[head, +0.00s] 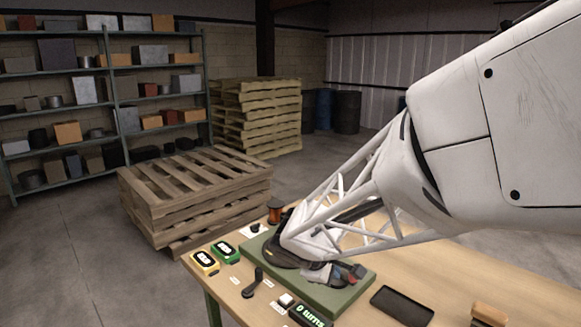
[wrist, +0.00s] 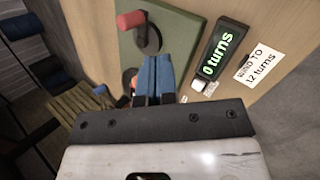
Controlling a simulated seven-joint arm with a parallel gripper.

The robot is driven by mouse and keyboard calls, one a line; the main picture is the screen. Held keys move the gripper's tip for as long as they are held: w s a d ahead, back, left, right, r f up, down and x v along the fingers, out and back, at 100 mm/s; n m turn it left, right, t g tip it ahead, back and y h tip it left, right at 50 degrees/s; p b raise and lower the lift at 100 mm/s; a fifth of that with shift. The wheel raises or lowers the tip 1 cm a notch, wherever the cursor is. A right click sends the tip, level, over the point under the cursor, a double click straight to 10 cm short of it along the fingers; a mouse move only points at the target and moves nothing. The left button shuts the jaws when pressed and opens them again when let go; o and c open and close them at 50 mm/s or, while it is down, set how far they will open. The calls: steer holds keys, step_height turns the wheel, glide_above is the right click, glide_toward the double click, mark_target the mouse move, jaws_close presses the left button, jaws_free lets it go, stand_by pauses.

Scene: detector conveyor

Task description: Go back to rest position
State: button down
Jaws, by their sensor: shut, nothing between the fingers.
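My gripper (wrist: 156,62) shows in the wrist view as two blue fingers pressed together with nothing between them. It is above the green board (wrist: 180,32), beside a dark crank with a red knob (wrist: 130,20); a gap to the crank is hard to judge. In the head view my white arm reaches down from the right over the green board (head: 335,303) and hides much of what stands on it. A counter (wrist: 220,50) beside the board reads "0 turns"; it also shows at the head view's bottom edge (head: 310,315).
A label (wrist: 258,64) reads "WIND TO 12 turns". Pallets (head: 195,190) stand behind.

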steer(key=s+d+r+m+y, duration=0.2)
steer(key=s+d+m, duration=0.1)
steer(key=s, duration=0.5)
steer(key=s+d+r+m+g+y, duration=0.1)
steer(key=s+d+r+m, duration=0.1)
steer(key=s+m, duration=0.3)
steer(key=s+d+r+m+y, duration=0.2)
steer(key=s+d+r+m, duration=0.1)
steer(key=s, duration=0.9)
steer(key=shift+s+d+r+m+g+y, duration=0.35)
steer(key=shift+r+m, duration=0.25)
steer(key=shift+m, duration=0.3)
